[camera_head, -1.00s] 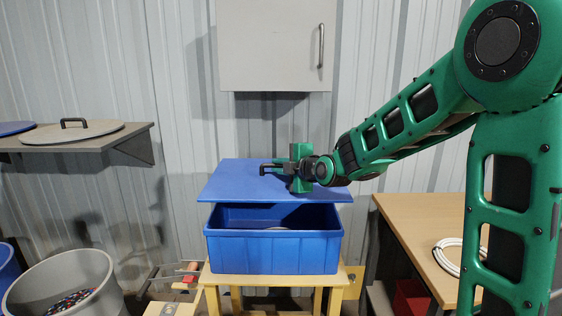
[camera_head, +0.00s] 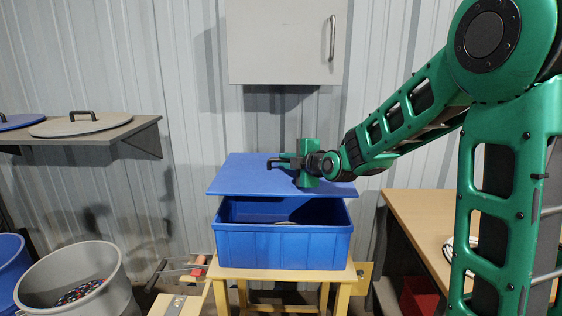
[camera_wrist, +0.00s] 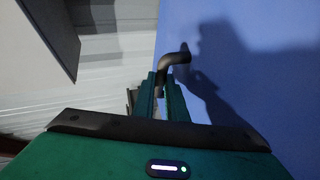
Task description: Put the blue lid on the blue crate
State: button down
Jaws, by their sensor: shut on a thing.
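The blue lid (camera_head: 240,175) is a flat rectangular panel with a dark handle on top. It is held just above and behind the open top of the blue crate (camera_head: 283,246), slightly tilted. My gripper (camera_head: 292,161) is shut on the lid's handle. In the wrist view the fingers (camera_wrist: 166,98) close around the dark bent handle, with the blue lid surface (camera_wrist: 270,50) to the right. The crate stands upright, and a strip of its inside shows below the lid's near edge. Whether the lid touches the crate's rear rim cannot be told.
The crate stands on a small yellow wooden stool (camera_head: 284,273). A grey wall cabinet (camera_head: 280,42) hangs above. A shelf (camera_head: 125,133) with round lids is at left, over a grey bin (camera_head: 40,284). A wooden table (camera_head: 420,215) is at right.

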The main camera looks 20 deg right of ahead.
notch_tip(320, 180, down, 9)
dwell(1.1)
jog(key=shift+s+f, duration=0.15)
dwell(0.6)
jog(key=shift+s+a, duration=0.1)
jog(key=shift+s, duration=0.15)
dwell(0.3)
jog(key=c, duration=1.7)
grip_release()
